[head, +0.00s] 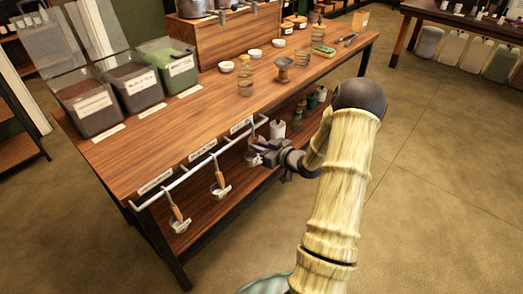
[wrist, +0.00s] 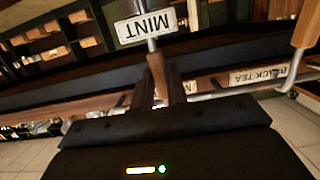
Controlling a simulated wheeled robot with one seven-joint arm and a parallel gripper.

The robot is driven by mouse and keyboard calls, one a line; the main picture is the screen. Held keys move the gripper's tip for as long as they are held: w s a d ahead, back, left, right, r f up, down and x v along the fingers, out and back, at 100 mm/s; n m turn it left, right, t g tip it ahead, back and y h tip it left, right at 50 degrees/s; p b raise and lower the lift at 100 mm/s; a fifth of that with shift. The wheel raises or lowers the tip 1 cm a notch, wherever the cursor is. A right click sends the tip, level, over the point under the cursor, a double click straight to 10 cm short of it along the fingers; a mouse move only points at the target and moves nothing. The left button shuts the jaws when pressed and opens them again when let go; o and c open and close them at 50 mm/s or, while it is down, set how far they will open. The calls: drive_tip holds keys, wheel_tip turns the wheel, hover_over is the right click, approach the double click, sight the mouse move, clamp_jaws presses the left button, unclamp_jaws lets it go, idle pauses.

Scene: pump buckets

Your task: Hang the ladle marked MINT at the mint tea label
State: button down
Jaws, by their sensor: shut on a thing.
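My gripper (head: 262,153) is at the far end of the rail under the table's front edge. In the wrist view my gripper (wrist: 162,95) is shut on the wooden handle (wrist: 157,72) of a ladle. Its white tag (wrist: 146,27) reads MINT, upside down in the picture. The rail (head: 195,166) carries two other ladles, a near one (head: 178,212) and a middle one (head: 219,181). A BLACK TEA label (wrist: 258,75) shows at right in the wrist view; no mint tea label is readable.
Three labels, too small to read, line the table's front edge: near (head: 155,181), middle (head: 202,150) and far (head: 241,126). Three bins stand at the table's left, the green one (head: 165,66) farthest right. A lower shelf (head: 215,205) lies below the rail.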

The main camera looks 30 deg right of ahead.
drive_tip(key=f+b, duration=0.2)
drive_tip(key=shift+s+d+f, duration=0.1)
drive_tip(key=shift+d+f, duration=0.1)
drive_tip(key=shift+f, duration=0.15)
drive_tip(key=shift+a, duration=0.1)
drive_tip(key=c, duration=1.3)
unclamp_jaws()
drive_tip(key=p+v, duration=0.2)
drive_tip(key=v, duration=1.5)
drive_tip(key=shift+s+f+p, duration=0.1)
drive_tip(key=shift+s+p, duration=0.1)
drive_tip(key=shift+p, duration=0.1)
